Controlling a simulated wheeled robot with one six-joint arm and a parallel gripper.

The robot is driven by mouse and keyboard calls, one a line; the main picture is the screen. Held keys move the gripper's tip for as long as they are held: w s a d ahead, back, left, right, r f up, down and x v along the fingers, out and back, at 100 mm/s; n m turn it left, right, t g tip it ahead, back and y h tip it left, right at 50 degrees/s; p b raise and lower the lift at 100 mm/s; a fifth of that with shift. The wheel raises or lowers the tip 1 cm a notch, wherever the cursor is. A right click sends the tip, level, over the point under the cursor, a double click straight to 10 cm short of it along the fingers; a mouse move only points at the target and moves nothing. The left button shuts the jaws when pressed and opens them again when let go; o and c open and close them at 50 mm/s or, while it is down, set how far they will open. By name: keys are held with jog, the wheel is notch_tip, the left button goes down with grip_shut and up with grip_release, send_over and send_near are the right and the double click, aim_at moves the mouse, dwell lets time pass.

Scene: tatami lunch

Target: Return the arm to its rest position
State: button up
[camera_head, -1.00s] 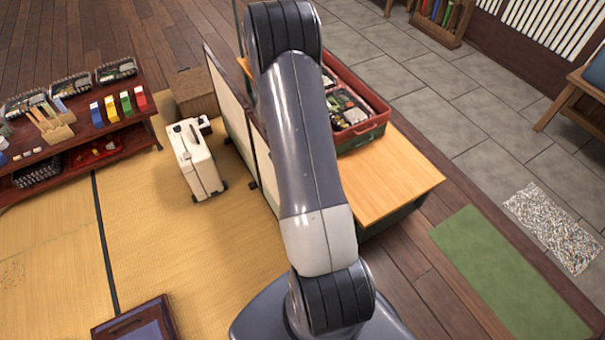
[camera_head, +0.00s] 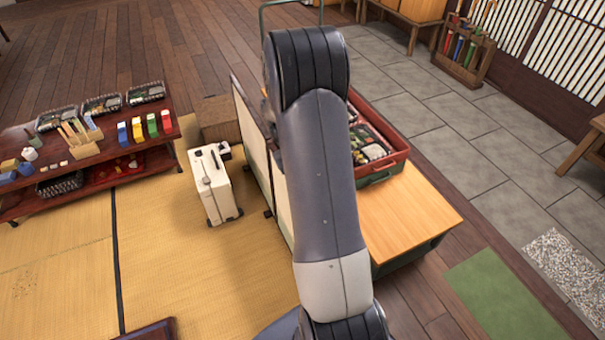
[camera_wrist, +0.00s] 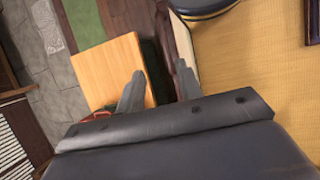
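My gripper (camera_wrist: 160,88) shows in the wrist view with its two grey fingers spread apart. Nothing is between the fingers. In that view it hangs above a wooden-topped bench (camera_wrist: 106,72) and a folding screen. In the head view my arm stands up through the middle of the picture, and my gripper is hidden there.
The wooden bench (camera_head: 408,216) carries a red crate (camera_head: 388,166) with packed trays. A folding screen (camera_head: 256,148) stands beside it. A white case (camera_head: 209,186) stands on the tatami (camera_head: 170,262). A dark red shelf (camera_head: 98,164) is at left. A green mat (camera_head: 504,298) lies at right.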

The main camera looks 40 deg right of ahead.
jog(key=x, duration=0.7)
jog(key=a+x, duration=0.1)
jog(key=x, duration=0.2)
jog(key=shift+s+f, duration=0.1)
jog(key=shift+f, duration=0.3)
jog(key=shift+a, duration=0.4)
jog(key=shift+r, duration=0.1)
